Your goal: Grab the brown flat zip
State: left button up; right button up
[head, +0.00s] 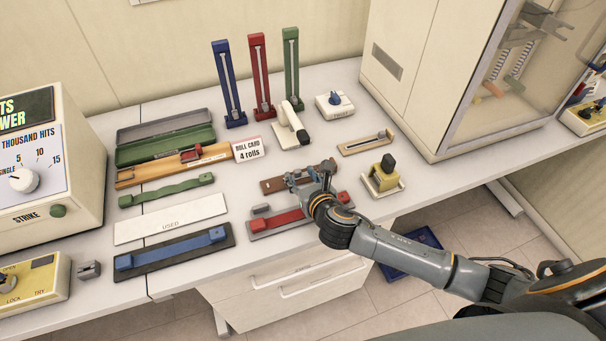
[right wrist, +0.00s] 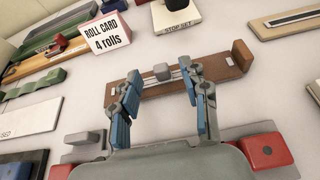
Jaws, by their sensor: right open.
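The brown flat zip (head: 273,186) lies on the white bench in the middle of the head view. In the right wrist view its brown base (right wrist: 225,70) runs across the upper middle, with a raised block at its right end, a pale track and a grey slider (right wrist: 162,71). My right gripper (head: 304,180) reaches over it. In the right wrist view my right gripper (right wrist: 160,84) is open, its blue-padded fingers on either side of the slider. Whether they touch the base I cannot tell. My left gripper is not in view.
A red strip (head: 278,219) lies close in front, under my right wrist. A "ROLL CARD" sign (head: 248,149) stands behind left. A white device with a handle (head: 292,132), a tan flat zip (head: 366,143) and a yellow block (head: 383,178) are nearby. Several upright zips stand at the back.

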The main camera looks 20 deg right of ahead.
aim_at(298, 171)
jog(key=shift+x, duration=2)
jog(key=shift+s, duration=0.1)
grip_shut()
